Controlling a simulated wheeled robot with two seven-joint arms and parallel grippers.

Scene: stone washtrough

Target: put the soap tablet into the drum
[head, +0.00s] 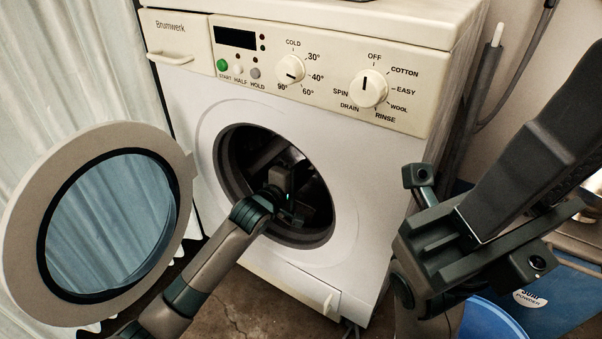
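The washing machine's round door (20,235) stands open to the left, and the drum (318,205) shows dark inside the opening. My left gripper (289,205) is in the drum opening at the end of my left arm. Its fingers are small and dark against the drum, so I cannot tell whether they are open or shut or hold anything. My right gripper (540,140) is large and close at the right, in front of the machine's right side. Its fingers run up toward the right edge, and their gap is not clear. I see no soap tablet in this view.
The machine's front panel (330,75) has buttons and two dials. A pale curtain (95,60) hangs at the left. A blue tub (490,322) and a blue soap powder box (575,290) are at the lower right. A hose and pipe run up the wall.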

